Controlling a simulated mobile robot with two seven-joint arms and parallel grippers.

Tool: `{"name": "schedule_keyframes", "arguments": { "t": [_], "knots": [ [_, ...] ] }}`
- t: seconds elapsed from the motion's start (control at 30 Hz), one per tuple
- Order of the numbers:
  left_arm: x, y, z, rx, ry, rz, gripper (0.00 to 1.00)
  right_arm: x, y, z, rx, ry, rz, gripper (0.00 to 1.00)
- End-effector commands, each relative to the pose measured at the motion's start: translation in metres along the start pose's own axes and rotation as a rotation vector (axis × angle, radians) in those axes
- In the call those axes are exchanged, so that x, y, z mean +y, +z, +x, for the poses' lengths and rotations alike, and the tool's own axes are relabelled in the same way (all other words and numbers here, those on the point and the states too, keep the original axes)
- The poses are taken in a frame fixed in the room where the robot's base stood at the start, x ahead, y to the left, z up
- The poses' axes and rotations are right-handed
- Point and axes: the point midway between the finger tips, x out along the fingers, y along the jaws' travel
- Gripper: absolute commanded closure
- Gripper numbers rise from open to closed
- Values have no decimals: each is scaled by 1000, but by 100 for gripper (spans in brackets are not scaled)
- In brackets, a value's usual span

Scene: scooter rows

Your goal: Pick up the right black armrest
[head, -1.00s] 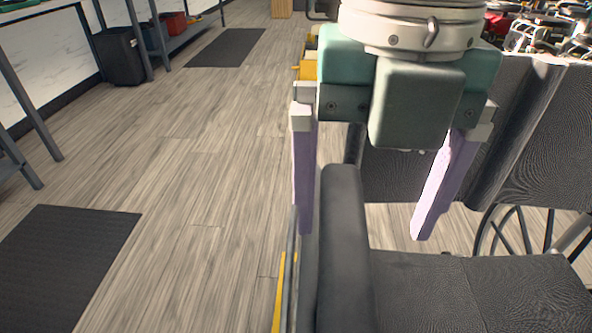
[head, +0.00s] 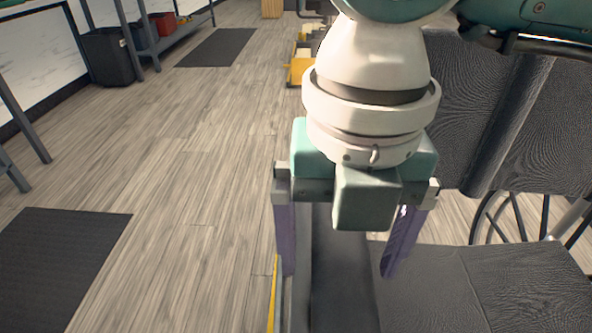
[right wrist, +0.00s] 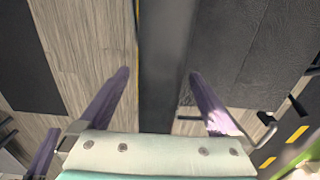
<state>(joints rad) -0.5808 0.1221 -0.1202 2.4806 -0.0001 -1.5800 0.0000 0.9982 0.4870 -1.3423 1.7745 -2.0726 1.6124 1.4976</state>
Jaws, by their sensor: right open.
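The right black armrest (head: 340,285) is a long padded bar along the left side of the dark chair seat (head: 440,290) in the head view. My right gripper (head: 338,270) is open and points down over it, its purple fingers apart on either side. Its body hides the far part of the armrest. In the right wrist view the armrest (right wrist: 165,60) runs between the fingertips of my right gripper (right wrist: 158,75), with a gap at each side. Whether the fingers reach below its top is hard to tell. My left gripper does not show.
The dark chair back (head: 540,120) stands behind the seat at the right. A spoked wheel (head: 490,220) is below it. Yellow parts (head: 300,70) stand beyond my gripper. The wooden floor to the left is open, with dark mats (head: 62,265). A black bin (head: 108,57) stands at the far left.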

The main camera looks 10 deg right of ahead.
Motion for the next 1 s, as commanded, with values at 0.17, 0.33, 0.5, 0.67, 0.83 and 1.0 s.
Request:
{"name": "schedule_keyframes", "arguments": {
  "t": [0.17,0.33,0.5,0.67,0.83,1.0],
  "knots": [
    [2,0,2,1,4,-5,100,0,0,3,0,0,0,3],
    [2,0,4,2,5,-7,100,0,0,5,0,0,0,3],
    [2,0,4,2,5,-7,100,0,0,4,0,0,0,3],
    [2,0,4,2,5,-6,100,0,0,4,0,0,0,12],
    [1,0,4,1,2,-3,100,0,0,4,0,0,0,31],
    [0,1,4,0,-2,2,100,0,0,4,0,0,0,50]
  ]
}}
